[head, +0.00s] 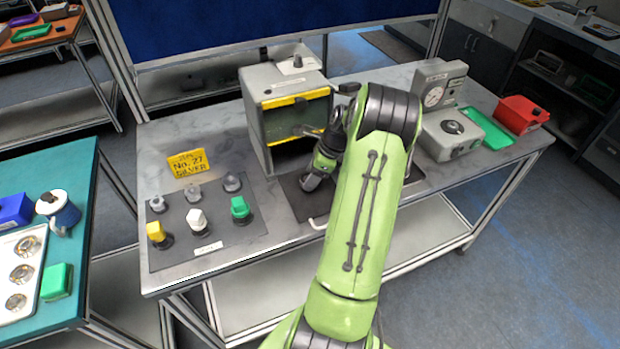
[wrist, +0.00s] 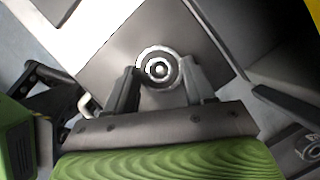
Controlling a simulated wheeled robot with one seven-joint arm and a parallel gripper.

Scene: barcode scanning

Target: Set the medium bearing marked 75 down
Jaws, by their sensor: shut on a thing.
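The medium bearing (wrist: 158,68), a round silver ring with a dark inner ring and a bright centre, sits between the two fingertips of my gripper (wrist: 160,82) in the wrist view. My gripper is shut on it. I cannot read the mark 75. Below it in the wrist view is a dark grey plate (wrist: 185,35); I cannot tell whether the bearing touches it. In the head view my gripper (head: 312,182) is low over a dark mat (head: 304,208) in front of the grey box, and the bearing is not made out there.
A grey box with yellow edging (head: 270,98) stands just behind my gripper. A mat (head: 232,237) with several coloured knobs and a yellow sign (head: 188,163) lie to the left. A dial gauge (head: 440,88), green tray (head: 485,130) and red bin (head: 520,115) stand to the right.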

